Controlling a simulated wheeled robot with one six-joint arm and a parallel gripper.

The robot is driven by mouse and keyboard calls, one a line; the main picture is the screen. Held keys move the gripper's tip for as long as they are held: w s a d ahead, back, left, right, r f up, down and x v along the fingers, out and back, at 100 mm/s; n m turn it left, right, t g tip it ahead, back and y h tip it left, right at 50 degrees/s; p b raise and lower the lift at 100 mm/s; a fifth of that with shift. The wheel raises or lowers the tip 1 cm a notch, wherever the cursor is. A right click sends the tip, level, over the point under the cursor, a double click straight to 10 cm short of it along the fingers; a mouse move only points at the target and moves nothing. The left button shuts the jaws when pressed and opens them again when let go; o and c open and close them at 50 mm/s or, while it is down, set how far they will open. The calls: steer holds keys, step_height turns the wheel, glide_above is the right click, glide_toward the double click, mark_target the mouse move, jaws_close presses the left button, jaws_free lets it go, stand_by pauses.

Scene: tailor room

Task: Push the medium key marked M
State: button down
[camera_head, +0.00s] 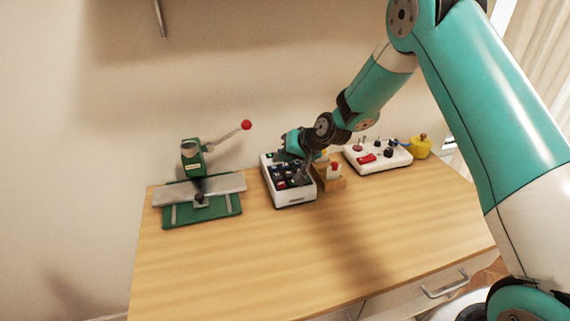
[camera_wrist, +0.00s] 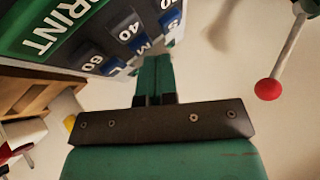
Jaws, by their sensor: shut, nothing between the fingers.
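The M key (camera_wrist: 141,46) is a blue key with a white M on the keypad box, between the S key (camera_wrist: 172,24) and the L key (camera_wrist: 115,68) in the wrist view. My gripper (camera_wrist: 158,62) is shut and empty, its green fingers pointing at the keypad beside the M key and partly covering this edge. I cannot tell whether the tips touch a key. In the head view the white keypad box (camera_head: 296,201) with dark keys stands on the table under my gripper, which hides part of it; the letters are too small to read there.
A green press (camera_head: 195,165) with a red-knobbed lever stands left of the keypad box. A wooden block holder (camera_head: 328,183) stands close on its right. A white control panel (camera_head: 378,164) and a yellow pot (camera_head: 421,148) are farther right. The table's front (camera_head: 270,255) is clear.

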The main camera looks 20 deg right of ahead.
steer(key=shift+r, duration=0.45)
steer(key=shift+r, duration=0.1)
step_height(320, 180, up, 5)
steer(key=p, duration=0.3)
steer(key=shift+f, duration=0.2)
steer(key=shift+r, duration=0.1)
